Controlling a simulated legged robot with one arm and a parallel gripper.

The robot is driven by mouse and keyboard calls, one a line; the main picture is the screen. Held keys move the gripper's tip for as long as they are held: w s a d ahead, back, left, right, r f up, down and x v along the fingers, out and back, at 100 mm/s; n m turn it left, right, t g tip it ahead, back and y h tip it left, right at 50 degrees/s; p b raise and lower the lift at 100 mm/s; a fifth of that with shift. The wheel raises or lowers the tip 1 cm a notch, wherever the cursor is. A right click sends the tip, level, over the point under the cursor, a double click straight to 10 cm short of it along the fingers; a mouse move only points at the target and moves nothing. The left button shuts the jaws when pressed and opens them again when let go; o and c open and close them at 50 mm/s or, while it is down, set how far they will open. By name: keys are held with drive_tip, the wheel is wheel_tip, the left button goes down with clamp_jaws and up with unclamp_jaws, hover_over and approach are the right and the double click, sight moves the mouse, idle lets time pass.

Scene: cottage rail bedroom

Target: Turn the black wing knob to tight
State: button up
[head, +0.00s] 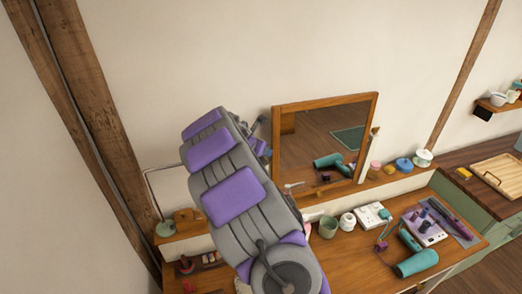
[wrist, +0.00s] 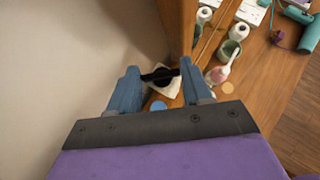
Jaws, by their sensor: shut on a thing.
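The black wing knob (wrist: 160,75) shows in the wrist view as a dark bar beside the wooden mirror frame (wrist: 177,25). My gripper (wrist: 160,70) has its two blue fingers on either side of the knob, shut on its wings. Part of the knob is hidden, and no tight mark can be read. In the head view the mirror (head: 325,145) stands against the wall, and my arm hides the knob and gripper.
The wooden dresser top (head: 350,262) holds a green cup (head: 328,228), a white jar (head: 347,221) and a teal hair dryer (head: 416,263). The pale wall (wrist: 75,60) is on the left.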

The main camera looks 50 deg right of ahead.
drive_tip(key=m+g, duration=0.1)
drive_tip(key=m, duration=0.1)
drive_tip(key=w+m+g+p, duration=0.1)
drive_tip(key=m+g, duration=0.1)
drive_tip(key=shift+r, duration=0.15)
drive_tip(key=m+g+p, duration=0.1)
drive_tip(key=m, duration=0.1)
drive_tip(key=m+g+y+p, duration=0.1)
drive_tip(key=m+g+p, duration=0.1)
drive_tip(key=shift+w+d+m+g+p, duration=0.1)
drive_tip(key=shift+w+m+g+p, duration=0.05)
drive_tip(key=shift+m+g+p, duration=0.2)
drive_tip(key=shift+m+g+y+p, duration=0.3)
drive_tip(key=shift+m+y, duration=0.1)
drive_tip(key=shift+m, duration=0.15)
drive_tip(key=o, duration=0.7)
drive_tip(key=shift+c, duration=0.2)
drive_tip(key=o, duration=0.4)
drive_tip(key=shift+d+f, duration=0.2)
drive_tip(key=shift+r, duration=0.1)
